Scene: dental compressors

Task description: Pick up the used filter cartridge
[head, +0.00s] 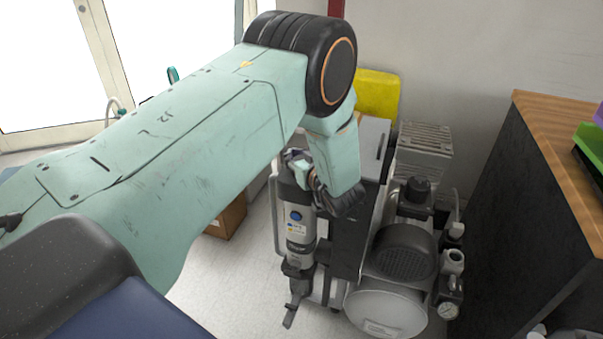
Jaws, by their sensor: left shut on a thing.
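My left arm comes in from the left and bends down in front of the compressor (405,255). My left gripper (290,307) points down at the compressor's left side, its dark fingers low and close to the floor. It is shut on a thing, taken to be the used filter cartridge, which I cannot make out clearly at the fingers. A pale rounded part shows just right of the fingers, but I cannot tell whether it belongs to the compressor. My right gripper is not in view.
A dark cabinet with a wooden top (560,145) stands close on the right, with a green and purple item (590,137) on it. A yellow thing (377,95) is behind the compressor. A cardboard box (226,219) sits behind my arm. The floor left of the gripper is clear.

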